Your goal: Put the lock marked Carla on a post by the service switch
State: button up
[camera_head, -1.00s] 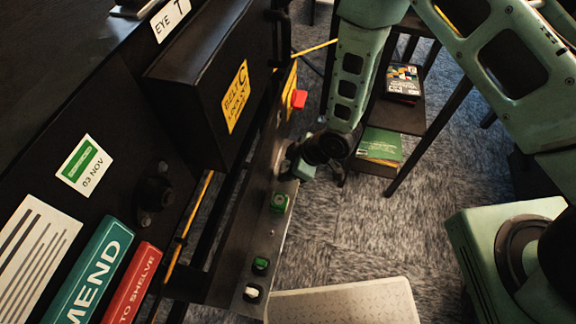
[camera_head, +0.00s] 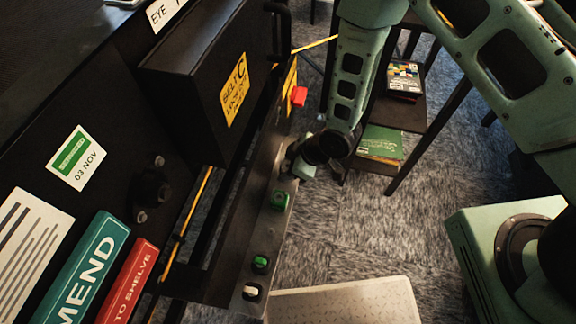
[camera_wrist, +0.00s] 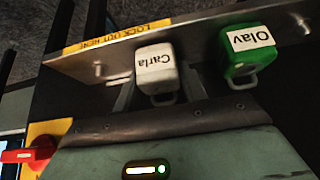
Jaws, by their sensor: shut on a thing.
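In the wrist view my gripper (camera_wrist: 150,88) is shut on the white lock marked Carla (camera_wrist: 154,66). The lock is in front of a metal plate (camera_wrist: 200,50) with a yellow "LOCK OUT HERE" strip (camera_wrist: 118,37). Whether it touches a post cannot be told. A bare post (camera_wrist: 98,69) stands to its left. A green lock marked Olav (camera_wrist: 246,58) is at the plate to its right. The red service switch (camera_wrist: 28,154) on yellow is at lower left. In the head view the gripper (camera_head: 294,164) is at the plate, below the red switch (camera_head: 299,96).
In the head view, a dark box labelled "BELT C" (camera_head: 200,75) juts out left of the plate. A shelf with books (camera_head: 390,118) stands behind. Carpet (camera_head: 345,235) is open to the right.

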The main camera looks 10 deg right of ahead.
jog(key=shift+f, duration=0.1)
dwell(0.3)
jog(key=o, duration=1.2)
jog(key=shift+c, duration=0.2)
jog(key=v, duration=1.7)
jog(key=shift+p, duration=0.35)
jog(key=s+d+r+m+h+p, duration=0.1)
jog(key=s+r+m+h+p, duration=0.25)
jog(key=r, duration=1.05)
jog(key=s+r+m+g+h, duration=0.2)
jog(key=s+r+m, duration=0.1)
jog(key=s+r, duration=0.7)
jog(key=shift+s, duration=0.6)
